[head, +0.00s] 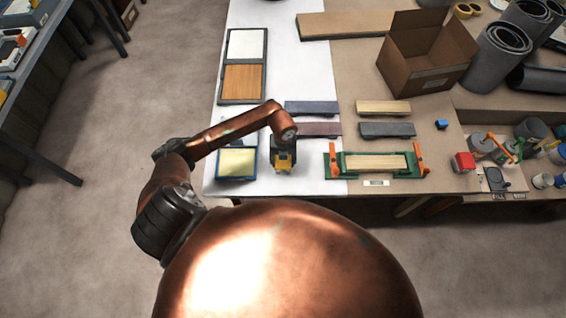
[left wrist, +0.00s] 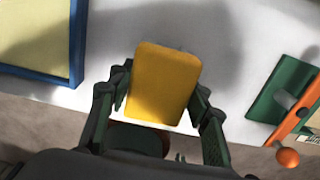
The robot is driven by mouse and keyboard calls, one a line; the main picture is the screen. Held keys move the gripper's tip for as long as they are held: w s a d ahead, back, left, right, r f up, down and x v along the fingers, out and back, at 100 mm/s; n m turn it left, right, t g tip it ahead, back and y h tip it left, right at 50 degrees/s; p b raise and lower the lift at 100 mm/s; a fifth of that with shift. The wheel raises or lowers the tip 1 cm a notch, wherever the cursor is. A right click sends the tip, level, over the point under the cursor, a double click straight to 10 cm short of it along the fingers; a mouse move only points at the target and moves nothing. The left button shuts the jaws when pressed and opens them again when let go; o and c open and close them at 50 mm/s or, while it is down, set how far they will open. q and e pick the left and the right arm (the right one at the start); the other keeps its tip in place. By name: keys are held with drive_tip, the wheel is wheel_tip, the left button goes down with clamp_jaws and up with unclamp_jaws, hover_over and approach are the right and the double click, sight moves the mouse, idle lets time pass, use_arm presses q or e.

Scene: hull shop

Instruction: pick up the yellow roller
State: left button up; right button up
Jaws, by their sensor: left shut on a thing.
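The yellow roller (left wrist: 162,82) shows large in the left wrist view, between the two fingers of my left gripper (left wrist: 160,108). The fingers are shut on it from both sides. I cannot tell whether the roller touches the table. My right gripper is not in view.
A blue-framed tray (head: 237,178) lies just left of the gripper. A green clamp frame with orange handles (head: 377,174) holds a board to the right. Several sanding blocks (head: 386,130) lie behind. An open cardboard box (head: 423,62) stands further back. The table's front edge is close.

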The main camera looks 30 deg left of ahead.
use_arm(q)
drive_tip(key=s+d+r, duration=0.8)
drive_tip(key=s+r, duration=0.3)
drive_tip(key=r, duration=0.1)
drive_tip(key=shift+s+b, duration=0.2)
drive_tip(key=shift+b, duration=0.15)
drive_tip(key=shift+d, duration=0.1)
